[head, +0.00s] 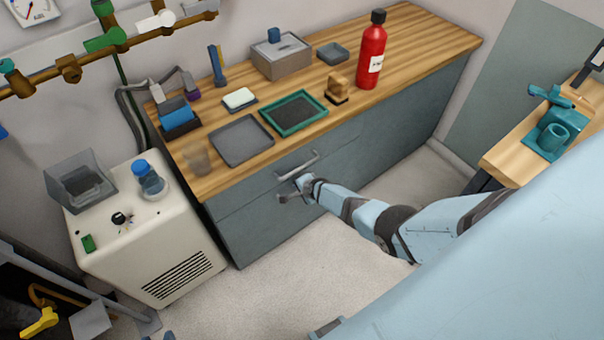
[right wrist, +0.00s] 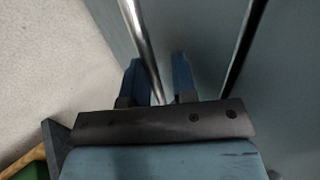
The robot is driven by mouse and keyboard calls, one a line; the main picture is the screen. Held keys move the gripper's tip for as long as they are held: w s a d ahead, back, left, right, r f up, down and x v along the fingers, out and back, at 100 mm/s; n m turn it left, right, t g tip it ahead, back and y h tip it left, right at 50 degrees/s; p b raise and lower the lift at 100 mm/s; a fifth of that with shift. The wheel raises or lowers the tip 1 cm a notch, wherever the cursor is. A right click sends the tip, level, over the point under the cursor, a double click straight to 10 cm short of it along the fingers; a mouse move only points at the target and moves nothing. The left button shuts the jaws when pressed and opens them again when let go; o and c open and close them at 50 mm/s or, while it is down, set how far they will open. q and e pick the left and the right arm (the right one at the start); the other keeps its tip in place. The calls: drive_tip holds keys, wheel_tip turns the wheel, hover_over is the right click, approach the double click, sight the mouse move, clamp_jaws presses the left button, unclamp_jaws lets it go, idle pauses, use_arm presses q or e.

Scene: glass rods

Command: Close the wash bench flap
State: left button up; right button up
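The wash bench (head: 330,185) is a blue-grey cabinet with a wooden top. Its front has an upper panel with a silver bar handle (head: 298,165) and a lower panel, which I take for the flap (head: 250,235). My right gripper (head: 290,193) is at the front just below the upper handle and partly hides a second handle there. In the right wrist view a metal bar (right wrist: 145,50) runs between the two fingers (right wrist: 158,82), which stand apart with room around it. I cannot tell how far the flap stands open. My left gripper is not in view.
A red bottle (head: 371,52), grey tray (head: 241,140) and green-rimmed tray (head: 293,113) stand on the bench top. A white machine (head: 150,235) stands left. A wooden table (head: 515,155) with a teal vise is right. The floor (head: 285,290) before the bench is clear.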

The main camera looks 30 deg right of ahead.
drive_tip(key=shift+o, duration=1.2)
drive_tip(key=shift+w+a+r, duration=0.1)
drive_tip(key=shift+w+r, duration=0.25)
drive_tip(key=shift+w, duration=0.1)
drive_tip(key=shift+s+r+p, duration=0.25)
drive_tip(key=shift+r+p, duration=0.05)
drive_tip(key=shift+p, duration=0.3)
drive_tip(key=p+v, duration=0.8)
drive_tip(key=v, duration=0.5)
drive_tip(key=shift+s+f, duration=0.2)
drive_tip(key=shift+s, duration=0.15)
